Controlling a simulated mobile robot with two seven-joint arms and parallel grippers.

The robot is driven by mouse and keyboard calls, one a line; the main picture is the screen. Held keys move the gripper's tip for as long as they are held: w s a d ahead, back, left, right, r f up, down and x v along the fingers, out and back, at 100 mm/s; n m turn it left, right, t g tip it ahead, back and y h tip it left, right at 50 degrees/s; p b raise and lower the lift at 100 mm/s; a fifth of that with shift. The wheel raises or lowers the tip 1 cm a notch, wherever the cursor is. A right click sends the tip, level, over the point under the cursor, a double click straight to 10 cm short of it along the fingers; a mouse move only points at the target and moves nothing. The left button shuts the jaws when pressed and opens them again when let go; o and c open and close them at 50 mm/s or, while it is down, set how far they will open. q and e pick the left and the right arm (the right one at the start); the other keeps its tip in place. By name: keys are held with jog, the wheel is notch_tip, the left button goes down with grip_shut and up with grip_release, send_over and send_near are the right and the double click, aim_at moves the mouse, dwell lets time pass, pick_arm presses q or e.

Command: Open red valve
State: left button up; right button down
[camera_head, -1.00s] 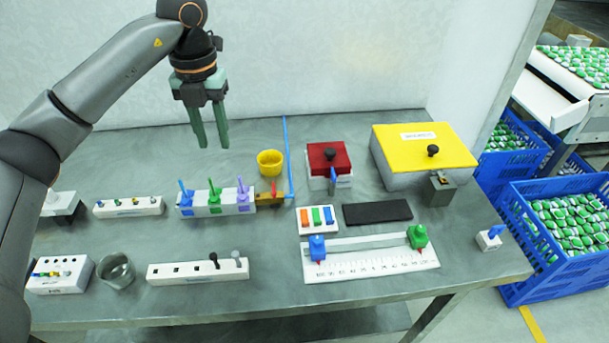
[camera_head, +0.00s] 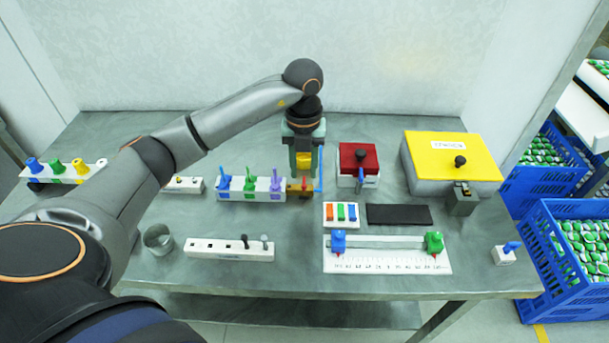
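The red valve (camera_head: 303,183) is a small red handle on a brass-coloured body, at the right end of the row of white blocks with blue, green and purple valves. My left gripper (camera_head: 305,166) points down just above and behind the red valve, fingers apart. The yellow cup (camera_head: 304,158) shows between its fingers and is partly hidden by them. I cannot tell whether the fingers touch the valve or the cup. My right gripper is out of view.
A blue upright tube (camera_head: 321,170) stands close to the right of the gripper. A red-lidded box (camera_head: 358,159) and a yellow-lidded box (camera_head: 452,158) stand further right. The blue (camera_head: 223,180), green (camera_head: 250,182) and purple (camera_head: 275,181) valves are close on the left.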

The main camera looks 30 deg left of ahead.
aim_at(304, 182)
pick_arm(q)
jog(key=shift+f, duration=1.65)
grip_shut()
